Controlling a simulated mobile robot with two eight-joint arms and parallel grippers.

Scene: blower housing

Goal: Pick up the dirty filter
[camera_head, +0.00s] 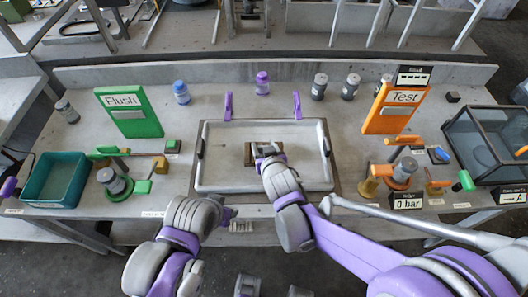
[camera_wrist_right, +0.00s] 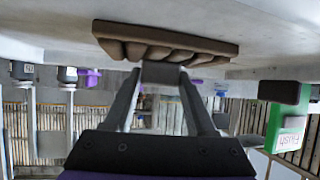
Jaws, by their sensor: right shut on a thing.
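The dirty filter, a small brown pleated block (camera_head: 250,154), is inside the pale rectangular tray (camera_head: 215,184) at the middle of the bench. My right gripper (camera_head: 267,150) reaches over the tray's front rim and is shut on the filter. In the right wrist view the picture is upside down, and the brown filter (camera_wrist_right: 205,46) is at the fingertips (camera_wrist_right: 163,72), close to the pale surface. I cannot tell whether it touches that surface.
A green Flush panel (camera_head: 130,112), a teal bin (camera_head: 57,178) and valves stand left. An orange Test panel (camera_head: 394,108), valves, a 0 bar gauge (camera_head: 408,199) and a glass-sided box (camera_head: 488,145) stand right. Purple posts (camera_head: 228,106) and small bottles (camera_head: 262,84) stand behind the tray.

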